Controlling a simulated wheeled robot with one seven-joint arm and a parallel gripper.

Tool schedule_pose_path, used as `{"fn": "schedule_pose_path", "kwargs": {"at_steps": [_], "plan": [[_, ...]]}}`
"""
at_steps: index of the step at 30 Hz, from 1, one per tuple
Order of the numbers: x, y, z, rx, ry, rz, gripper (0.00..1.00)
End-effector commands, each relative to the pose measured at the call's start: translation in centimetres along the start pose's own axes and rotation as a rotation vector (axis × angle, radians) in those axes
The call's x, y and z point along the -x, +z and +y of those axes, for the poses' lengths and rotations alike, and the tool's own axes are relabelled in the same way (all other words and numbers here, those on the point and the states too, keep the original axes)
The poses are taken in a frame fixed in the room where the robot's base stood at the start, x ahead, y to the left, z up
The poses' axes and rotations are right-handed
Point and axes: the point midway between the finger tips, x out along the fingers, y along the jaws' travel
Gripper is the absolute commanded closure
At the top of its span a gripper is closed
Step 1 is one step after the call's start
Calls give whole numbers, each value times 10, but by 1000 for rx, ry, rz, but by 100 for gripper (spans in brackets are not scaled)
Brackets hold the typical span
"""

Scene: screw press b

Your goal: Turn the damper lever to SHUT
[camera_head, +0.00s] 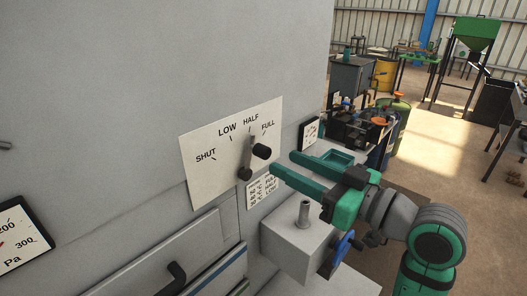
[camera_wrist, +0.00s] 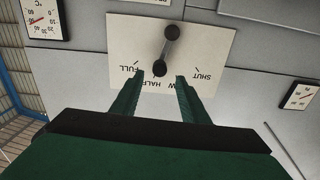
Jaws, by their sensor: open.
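The damper lever (camera_head: 247,156) is a grey bar with a black knob (camera_head: 262,151), mounted on a white label plate (camera_head: 205,176) marked SHUT, LOW, HALF and FULL. The bar points up at about HALF. My gripper (camera_head: 284,164) is open and empty, just right of the lever in the head view. In the wrist view the plate looks upside down, and the lever knob (camera_wrist: 159,68) shows just beyond and between my fingertips (camera_wrist: 160,76). I see no contact.
A grey box with an upright stub (camera_head: 304,215) stands below my gripper. A drawer handle (camera_head: 176,274) sticks out lower left. A gauge (camera_head: 18,240) is at far left, another (camera_head: 310,132) right of the plate. Open floor lies at the right.

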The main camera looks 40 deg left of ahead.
Motion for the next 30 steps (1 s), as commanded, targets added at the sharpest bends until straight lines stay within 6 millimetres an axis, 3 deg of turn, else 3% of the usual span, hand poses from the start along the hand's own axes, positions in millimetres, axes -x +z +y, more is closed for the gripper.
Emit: {"fn": "schedule_pose_path", "kwargs": {"at_steps": [6, 12, 18, 26, 27, 30], "plan": [[-41, 0, 0, -1, -2, 0, 59], [-68, 0, 0, -1, 0, 1, 59], [-80, 0, 0, 0, 1, 2, 59], [-82, 0, 1, 0, 2, 2, 59], [-82, 0, 1, 0, 2, 2, 62], [-81, 0, 1, -1, 2, 2, 85]]}}
